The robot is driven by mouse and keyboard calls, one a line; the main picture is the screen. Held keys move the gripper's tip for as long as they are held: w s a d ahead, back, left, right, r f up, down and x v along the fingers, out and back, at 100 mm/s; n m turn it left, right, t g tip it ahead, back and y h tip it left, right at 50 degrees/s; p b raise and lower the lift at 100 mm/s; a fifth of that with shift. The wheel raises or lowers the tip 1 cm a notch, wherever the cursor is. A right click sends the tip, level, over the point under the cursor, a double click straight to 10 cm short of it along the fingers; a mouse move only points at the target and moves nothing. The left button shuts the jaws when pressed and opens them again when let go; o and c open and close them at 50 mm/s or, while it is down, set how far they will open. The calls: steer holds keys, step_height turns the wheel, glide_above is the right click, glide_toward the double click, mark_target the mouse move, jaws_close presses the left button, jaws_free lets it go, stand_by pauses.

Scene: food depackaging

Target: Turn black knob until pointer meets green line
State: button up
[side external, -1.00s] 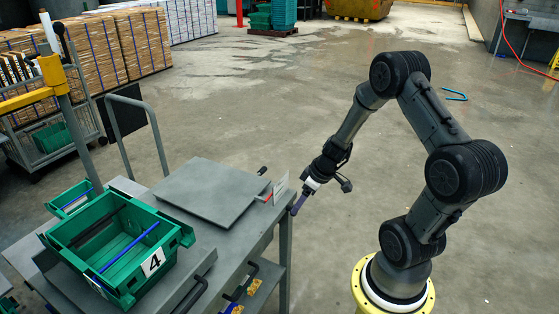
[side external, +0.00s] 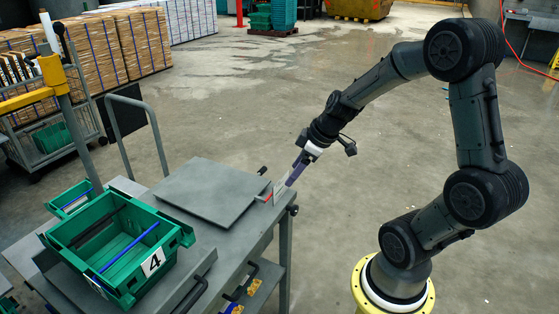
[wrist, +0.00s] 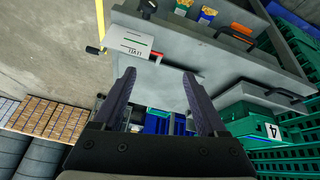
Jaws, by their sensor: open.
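A black knob (side external: 293,209) sticks out from the right edge of the grey table; it appears to be the dark end at the plate's left in the wrist view (wrist: 92,50). A white card (wrist: 136,45) carries a short green line (wrist: 133,34) and dark markings. A red pointer (wrist: 140,56) lies at the card's edge; its exact angle to the green line is too small to tell. My gripper (side external: 291,183) is open and empty, its purple fingers slanting down beside the card. The wrist view shows the fingers apart (wrist: 158,78), with the knob outside them, to the left.
The grey table (side external: 237,250) has a raised flat plate (side external: 212,190) on top. A green crate (side external: 120,257) marked 4 stands at the left. Another black piece (side external: 262,170) sits at the plate's far corner. Floor to the right of the table is open around my base.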

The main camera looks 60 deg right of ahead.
steer(key=a+r+n+t, duration=0.1)
steer(key=a+r+n, duration=0.2)
steer(key=a+r, duration=0.6)
steer(key=shift+s+a+y, duration=0.4)
steer(key=shift+s+a, duration=0.05)
steer(key=shift+a, duration=0.3)
steer(key=m+g, duration=0.2)
steer(key=m, duration=0.4)
glide_toward(297, 208)
steer(key=shift+h, duration=0.4)
steer(key=x, duration=0.6)
steer(key=a+x, duration=0.1)
steer(key=x, duration=0.2)
steer(key=shift+w+f, duration=0.15)
steer(key=shift+f, duration=0.15)
